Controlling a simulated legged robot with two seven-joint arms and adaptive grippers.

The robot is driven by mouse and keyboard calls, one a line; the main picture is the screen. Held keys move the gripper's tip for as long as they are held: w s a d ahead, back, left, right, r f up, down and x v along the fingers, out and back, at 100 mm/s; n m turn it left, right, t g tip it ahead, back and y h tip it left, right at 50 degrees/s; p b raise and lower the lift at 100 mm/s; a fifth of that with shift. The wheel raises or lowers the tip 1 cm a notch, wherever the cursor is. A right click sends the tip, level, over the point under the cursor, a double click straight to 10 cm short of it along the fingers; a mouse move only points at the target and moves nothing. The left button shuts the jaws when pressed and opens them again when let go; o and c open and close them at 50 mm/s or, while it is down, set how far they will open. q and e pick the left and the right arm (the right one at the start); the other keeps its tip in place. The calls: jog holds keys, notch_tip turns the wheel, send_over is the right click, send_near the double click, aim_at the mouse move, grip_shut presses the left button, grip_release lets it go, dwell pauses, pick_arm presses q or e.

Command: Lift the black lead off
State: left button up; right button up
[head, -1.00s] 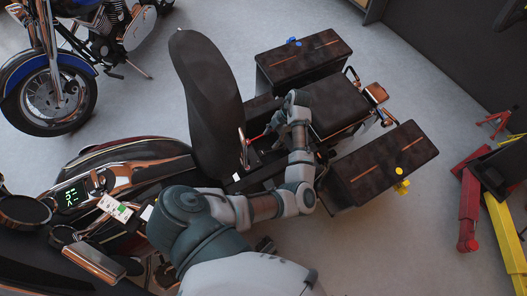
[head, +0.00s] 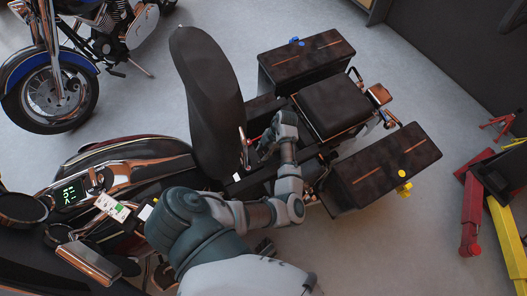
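The motorcycle's seat (head: 207,95) is tilted up, and the battery bay (head: 262,165) below it is partly uncovered. My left arm reaches across from the bottom of the head view. Its gripper (head: 265,148) is down at the bay, just right of the raised seat. The fingers are small and dark against the bay, so I cannot tell whether they are open or hold anything. A bit of red (head: 252,141) shows beside the fingers. I cannot pick out the black lead; the gripper and arm cover much of the bay. My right gripper is out of view.
Two dark side cases, one far (head: 307,60) and one near (head: 382,165), flank a black top case (head: 333,105). A blue clamp (head: 295,41) and a yellow clamp (head: 403,189) sit by them. A tester (head: 112,207) lies near the lit dash. A red and yellow lift stands right.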

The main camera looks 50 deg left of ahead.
pick_arm(q)
grip_shut()
jog(key=shift+w, duration=0.1)
jog(key=shift+d+r, duration=0.1)
jog(key=shift+r, duration=0.05)
jog(key=shift+w+r+g, duration=0.2)
jog(key=shift+w+g, duration=0.05)
jog(key=shift+g, duration=0.05)
pick_arm(e)
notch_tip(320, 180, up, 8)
jog(key=b, duration=0.4)
pick_arm(q)
jog(key=w+d+r+g+y+b, duration=0.1)
jog(key=w+d+r+g+b, duration=0.1)
jog(key=w+r+g, duration=0.3)
jog(key=shift+w+d+g+y+b, duration=0.25)
jog(key=shift+w+g+y+b, duration=0.2)
jog(key=shift+w+g, duration=0.25)
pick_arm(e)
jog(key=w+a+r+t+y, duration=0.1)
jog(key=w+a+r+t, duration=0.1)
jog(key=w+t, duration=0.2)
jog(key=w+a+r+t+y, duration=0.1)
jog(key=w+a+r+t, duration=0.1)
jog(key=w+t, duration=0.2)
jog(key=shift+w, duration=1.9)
pick_arm(q)
jog(key=shift+r, duration=0.1)
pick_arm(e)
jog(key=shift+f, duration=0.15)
